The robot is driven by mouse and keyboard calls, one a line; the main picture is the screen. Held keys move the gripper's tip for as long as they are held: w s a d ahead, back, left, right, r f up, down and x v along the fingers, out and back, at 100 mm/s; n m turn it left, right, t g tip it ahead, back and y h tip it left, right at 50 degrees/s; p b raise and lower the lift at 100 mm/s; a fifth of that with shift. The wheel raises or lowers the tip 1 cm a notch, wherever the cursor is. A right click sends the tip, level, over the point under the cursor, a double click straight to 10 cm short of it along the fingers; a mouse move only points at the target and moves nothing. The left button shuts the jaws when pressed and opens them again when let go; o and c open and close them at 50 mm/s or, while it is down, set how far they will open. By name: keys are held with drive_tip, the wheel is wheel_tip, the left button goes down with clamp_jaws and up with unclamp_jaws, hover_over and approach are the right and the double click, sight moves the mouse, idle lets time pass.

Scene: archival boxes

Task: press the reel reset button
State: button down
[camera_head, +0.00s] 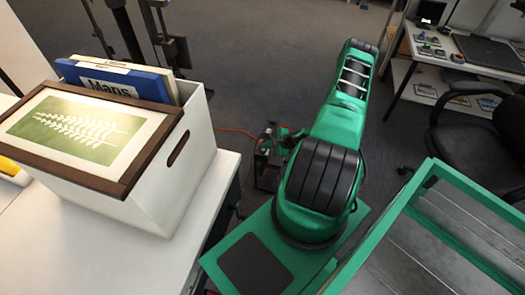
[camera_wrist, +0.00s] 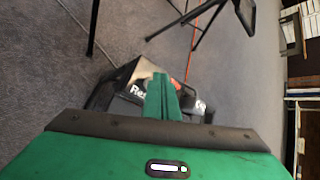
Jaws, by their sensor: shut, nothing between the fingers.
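The cable reel (camera_wrist: 125,92) stands on the floor just beyond my gripper in the wrist view. It has a dark frame and a pale label reading "Re", the rest hidden behind my fingers. A small orange-red patch (camera_wrist: 177,86) shows just right of the fingers; I cannot tell if it is the reset button. My gripper (camera_wrist: 160,78) is shut and empty, its green fingers in front of the reel's face. I cannot tell whether they touch it. In the head view the reel (camera_head: 266,174) is low beside the white table, partly hidden by my arm.
An orange cable (camera_head: 236,131) runs along the floor to the reel. A white table (camera_head: 75,240) with a white box (camera_head: 185,175) stands at the left. A desk (camera_head: 460,68) and a black chair (camera_head: 470,135) stand at the right. Black stand legs (camera_wrist: 190,18) are beyond the reel.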

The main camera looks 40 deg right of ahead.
drive_tip(key=shift+r, duration=0.2)
drive_tip(key=shift+r, duration=2.9)
